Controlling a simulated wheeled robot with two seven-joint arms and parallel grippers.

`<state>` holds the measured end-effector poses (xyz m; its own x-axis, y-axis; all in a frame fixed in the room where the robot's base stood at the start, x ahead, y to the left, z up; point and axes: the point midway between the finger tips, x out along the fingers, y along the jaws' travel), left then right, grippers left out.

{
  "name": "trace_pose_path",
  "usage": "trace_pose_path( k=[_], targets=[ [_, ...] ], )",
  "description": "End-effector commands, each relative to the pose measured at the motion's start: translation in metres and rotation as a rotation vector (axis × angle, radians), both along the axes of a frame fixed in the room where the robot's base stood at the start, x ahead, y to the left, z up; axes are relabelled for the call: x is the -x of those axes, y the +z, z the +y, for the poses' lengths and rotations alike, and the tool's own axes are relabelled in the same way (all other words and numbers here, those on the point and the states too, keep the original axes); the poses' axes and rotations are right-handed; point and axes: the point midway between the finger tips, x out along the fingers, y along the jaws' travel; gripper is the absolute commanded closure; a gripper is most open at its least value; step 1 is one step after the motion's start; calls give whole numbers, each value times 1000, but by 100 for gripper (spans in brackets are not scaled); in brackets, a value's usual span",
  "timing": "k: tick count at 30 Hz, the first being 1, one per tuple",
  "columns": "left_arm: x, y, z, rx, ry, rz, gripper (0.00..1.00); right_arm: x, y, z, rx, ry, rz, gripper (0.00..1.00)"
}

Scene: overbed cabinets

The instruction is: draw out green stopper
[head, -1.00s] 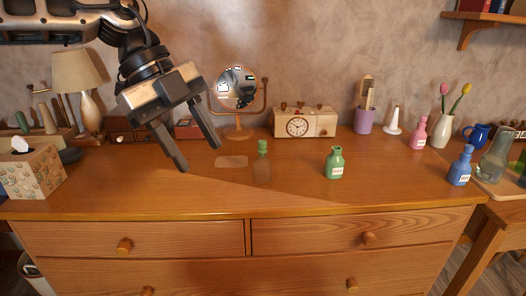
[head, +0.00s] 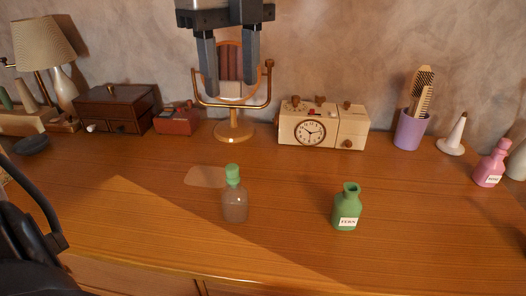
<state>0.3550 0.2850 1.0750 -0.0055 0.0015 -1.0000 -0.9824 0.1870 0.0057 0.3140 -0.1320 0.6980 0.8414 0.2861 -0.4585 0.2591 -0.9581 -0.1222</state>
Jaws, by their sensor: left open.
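The green stopper (head: 233,174) sits in the neck of a clear, brownish glass bottle (head: 235,205) that stands upright on the dresser top. A green bottle (head: 347,209) with a white label and an open neck stands to its right. My left gripper (head: 231,88) is open and empty, its two fingers pointing down. It shows above the stopper in the picture, in front of the round mirror, and is apart from the stopper. My right gripper is not in view.
Behind stand a gold-framed mirror (head: 235,131), a cream clock box (head: 311,131), a small red box (head: 177,119) and a dark drawer chest (head: 117,108). A purple cup (head: 410,130) with brushes, a white cone (head: 454,135) and a pink bottle (head: 491,165) stand right. The wood around the stoppered bottle is clear.

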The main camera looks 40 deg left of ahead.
Motion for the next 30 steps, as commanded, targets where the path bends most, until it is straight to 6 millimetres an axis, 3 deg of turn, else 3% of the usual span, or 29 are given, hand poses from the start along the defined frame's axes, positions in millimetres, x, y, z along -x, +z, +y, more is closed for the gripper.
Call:
trace_pose_path(
  k=[12, 23, 30],
  targets=[
    [2, -81, 0, 3, -3, 6, 53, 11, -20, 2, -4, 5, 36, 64],
    [2, -114, 2, 3, -1, 4, 53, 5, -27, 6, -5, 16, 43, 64],
    [3, -149, 8, 3, -1, 5, 53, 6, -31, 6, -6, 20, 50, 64]
  ],
)
